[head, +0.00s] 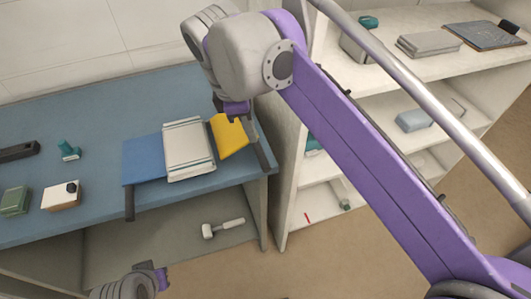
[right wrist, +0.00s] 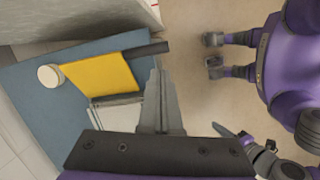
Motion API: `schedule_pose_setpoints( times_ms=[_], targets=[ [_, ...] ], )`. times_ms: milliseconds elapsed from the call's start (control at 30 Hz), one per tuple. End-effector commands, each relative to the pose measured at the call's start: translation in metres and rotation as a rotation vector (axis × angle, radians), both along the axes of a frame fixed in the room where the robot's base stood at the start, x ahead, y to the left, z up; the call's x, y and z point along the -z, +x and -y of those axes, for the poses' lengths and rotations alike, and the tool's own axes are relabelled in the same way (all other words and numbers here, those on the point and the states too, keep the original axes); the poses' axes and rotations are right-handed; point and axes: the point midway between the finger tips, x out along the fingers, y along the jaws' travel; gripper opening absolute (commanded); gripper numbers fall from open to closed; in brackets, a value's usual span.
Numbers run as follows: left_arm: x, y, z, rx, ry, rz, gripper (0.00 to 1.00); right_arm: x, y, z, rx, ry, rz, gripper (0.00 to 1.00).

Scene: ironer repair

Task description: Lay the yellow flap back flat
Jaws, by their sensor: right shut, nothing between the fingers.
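The yellow flap (head: 229,138) is at the right side of the grey-white ironer (head: 188,148) on the blue bench. It looks tilted in the head view, but I cannot tell its exact angle. In the right wrist view the yellow flap (right wrist: 100,74) has a dark bar (right wrist: 146,50) at one end. My right gripper (head: 253,128) is beside the flap's right edge, partly hidden by its wrist. In the right wrist view my right gripper (right wrist: 158,75) is shut and empty, apart from the flap. My left gripper (head: 160,278) is at the bottom; its jaws are unclear.
A blue flap (head: 142,160) lies left of the ironer, with a dark bar (head: 129,203) at the bench's front edge. A white round object (right wrist: 48,75) stands beside the yellow flap. A hammer (head: 223,228) lies on the lower shelf. White shelving (head: 290,185) stands close on the right.

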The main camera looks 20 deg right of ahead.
Motion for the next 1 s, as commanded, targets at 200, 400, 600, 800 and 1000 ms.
schedule_pose_setpoints(
  times_ms=[200,400,600,800,1000],
  targets=[
    [0.007,-0.001,0.0,0.0,0.0,-0.002,0.0,-0.032,0.011,-0.019,-0.248,-0.084,-0.114,0.0],
    [0.01,-0.001,0.0,0.0,0.0,-0.004,0.0,-0.024,0.011,-0.017,-0.279,-0.095,-0.13,0.0],
    [0.018,-0.003,0.0,0.0,0.0,-0.006,0.0,0.013,0.012,-0.006,-0.275,-0.094,-0.128,0.0],
    [0.024,-0.003,0.0,0.0,0.0,-0.008,0.0,0.054,0.012,0.006,-0.273,-0.094,-0.128,0.0],
    [0.028,-0.004,0.0,0.0,0.0,-0.009,0.0,0.085,0.012,0.015,-0.275,-0.093,-0.127,0.0]
  ],
)
